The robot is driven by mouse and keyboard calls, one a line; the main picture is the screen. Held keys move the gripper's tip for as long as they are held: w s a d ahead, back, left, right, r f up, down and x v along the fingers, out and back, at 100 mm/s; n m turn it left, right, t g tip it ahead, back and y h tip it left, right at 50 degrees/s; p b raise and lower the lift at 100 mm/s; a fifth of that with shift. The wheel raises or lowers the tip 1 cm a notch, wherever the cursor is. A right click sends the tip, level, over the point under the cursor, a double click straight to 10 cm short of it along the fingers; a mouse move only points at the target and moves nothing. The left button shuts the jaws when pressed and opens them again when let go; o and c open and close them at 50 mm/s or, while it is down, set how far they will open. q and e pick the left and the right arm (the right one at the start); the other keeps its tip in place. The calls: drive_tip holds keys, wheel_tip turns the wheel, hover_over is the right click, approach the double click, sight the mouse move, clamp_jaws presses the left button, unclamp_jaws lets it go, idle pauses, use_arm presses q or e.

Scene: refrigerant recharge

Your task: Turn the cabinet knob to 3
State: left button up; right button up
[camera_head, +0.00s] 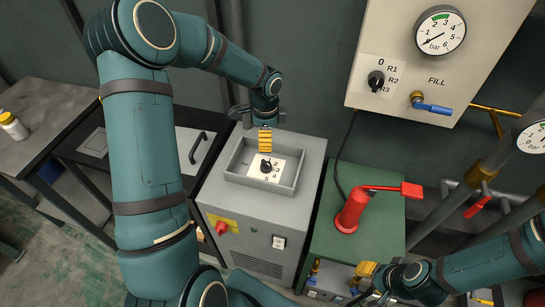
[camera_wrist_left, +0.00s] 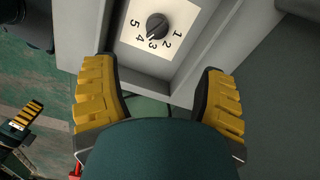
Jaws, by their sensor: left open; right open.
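The cabinet knob (camera_head: 266,167) is small, round and black, on a white plate numbered 1 to 5 in the recessed top of a grey cabinet (camera_head: 222,192). My right gripper (camera_head: 368,276) is open, low at the right, in front of the green stand, away from the knob.
A raised rim surrounds the knob plate. A red switch (camera_head: 221,227) is on the cabinet front. A red valve device (camera_head: 352,210) stands on a green stand (camera_head: 330,249) to the right. A wall panel (camera_head: 437,50) has a gauge, another black knob and a blue-handled valve.

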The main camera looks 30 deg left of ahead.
sight(266, 162)
use_arm(q)
drive_tip(key=f, duration=0.4)
drive_tip(key=f+b, duration=0.1)
drive_tip(key=f, duration=0.4)
drive_tip(key=f+b, duration=0.1)
drive_tip(key=f, duration=0.3)
drive_tip(key=shift+s+f, duration=0.15)
drive_tip(key=shift+s, duration=0.15)
use_arm(e)
drive_tip(key=shift+s+a+f, duration=0.1)
drive_tip(key=shift+s+f, duration=0.25)
drive_tip(key=shift+f, duration=0.25)
drive_tip(key=shift+s+f, duration=0.3)
drive_tip(key=shift+f, duration=0.3)
use_arm(q)
drive_tip(key=c, duration=1.2)
clamp_jaws()
drive_tip(key=shift+n+b, duration=0.4)
use_arm(e)
drive_tip(key=shift+f, duration=0.2)
use_arm(q)
drive_tip(key=n+b, duration=0.1)
drive_tip(key=n, duration=0.2)
drive_tip(key=shift+n+b, duration=0.75)
drive_tip(key=shift+n, duration=1.25)
use_arm(e)
drive_tip(key=shift+w+f, duration=0.25)
drive_tip(key=shift+f, duration=1)
